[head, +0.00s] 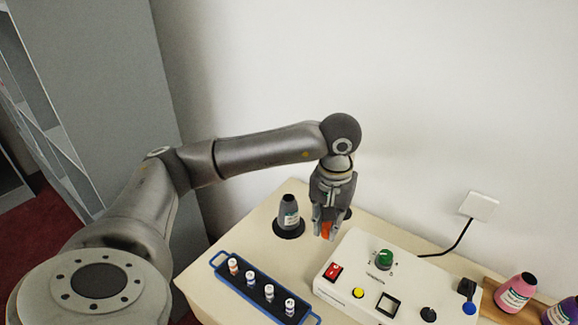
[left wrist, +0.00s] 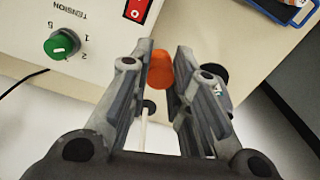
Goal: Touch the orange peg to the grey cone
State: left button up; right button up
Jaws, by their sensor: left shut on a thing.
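My left gripper (head: 325,236) points down over the counter and is shut on the orange peg (head: 327,229). In the left wrist view the peg (left wrist: 160,70) sits between the two finger pads, near their tips. The grey cone (head: 289,214), with a white label, stands upright on a black disc just left of the gripper in the head view. The peg and the cone appear apart there. In the left wrist view, a dark shape beside the right-hand finger is mostly hidden, and I cannot tell if it is the cone. My right gripper is not in view.
A white control box (head: 345,270) with a green knob (head: 384,259) and red switch stands right of the gripper. A blue-edged tray (head: 218,259) of several small labelled bottles lies in front. A wall rises behind.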

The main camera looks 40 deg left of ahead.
pick_arm(q)
jog(key=w+a+n, duration=0.1)
jog(key=w+a, duration=0.1)
jog(key=a, duration=0.3)
jog(key=w+a+r+n, duration=0.1)
jog(key=a+n, duration=0.1)
jog(key=a, duration=0.2)
jog(key=w+a+r+n, duration=0.1)
jog(key=w+a, duration=0.1)
jog(key=a, duration=0.3)
jog(key=shift+w+a+n+p, duration=0.3)
jog(key=shift+w+p, duration=0.05)
jog(key=shift+p, duration=0.05)
jog(key=shift+d+f+b, duration=0.1)
jog(key=shift+f+b, duration=0.5)
jog(key=shift+f, duration=0.1)
jog(key=shift+f+b, duration=0.45)
jog(key=shift+f, duration=0.2)
jog(key=shift+f+b, duration=0.45)
jog(key=shift+f, duration=0.2)
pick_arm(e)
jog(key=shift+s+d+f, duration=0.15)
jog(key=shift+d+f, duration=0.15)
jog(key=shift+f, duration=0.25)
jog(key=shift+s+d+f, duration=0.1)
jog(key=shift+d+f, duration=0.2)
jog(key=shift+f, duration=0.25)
